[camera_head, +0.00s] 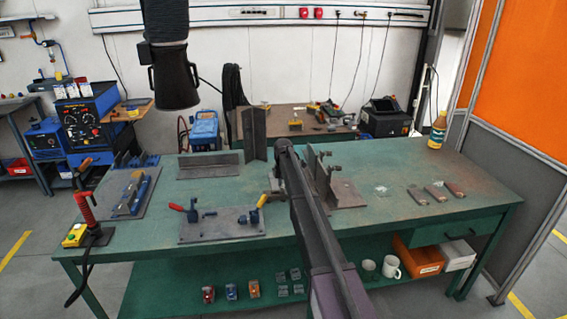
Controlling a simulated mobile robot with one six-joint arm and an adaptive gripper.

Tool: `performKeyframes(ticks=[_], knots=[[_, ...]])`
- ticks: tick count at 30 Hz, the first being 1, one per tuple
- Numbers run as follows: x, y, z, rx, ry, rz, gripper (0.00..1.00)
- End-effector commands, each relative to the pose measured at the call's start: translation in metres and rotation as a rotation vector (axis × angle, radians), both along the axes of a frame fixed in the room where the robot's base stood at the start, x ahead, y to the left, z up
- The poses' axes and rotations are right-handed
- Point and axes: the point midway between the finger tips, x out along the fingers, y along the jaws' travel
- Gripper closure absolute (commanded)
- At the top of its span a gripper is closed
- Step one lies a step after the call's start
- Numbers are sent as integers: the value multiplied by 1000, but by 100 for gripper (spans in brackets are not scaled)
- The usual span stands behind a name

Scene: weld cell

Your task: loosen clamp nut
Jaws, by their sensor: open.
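My arm crosses the front of the picture and rises to the middle of the bench; my gripper cannot be made out, and the arm hides what lies behind it. A dark angle fixture (346,194) stands just right of my arm, with small dark clamp parts on its upright plate. No single nut can be told apart at this size. A small dark metal shape beside my arm is partly covered and unclear.
The green bench (385,170) has clear room at its right, around several small metal pieces (436,192) and a yellow bottle (438,130). Upright steel angles (254,134) stand at the back. A red-handled tool (86,209) stands at the left end. A dark extraction hood (175,75) hangs above.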

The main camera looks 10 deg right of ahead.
Motion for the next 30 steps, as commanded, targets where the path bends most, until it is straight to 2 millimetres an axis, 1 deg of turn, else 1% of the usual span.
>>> performKeyframes(ticks=[30], knots=[[0,0,0,0,0,-665,22]])
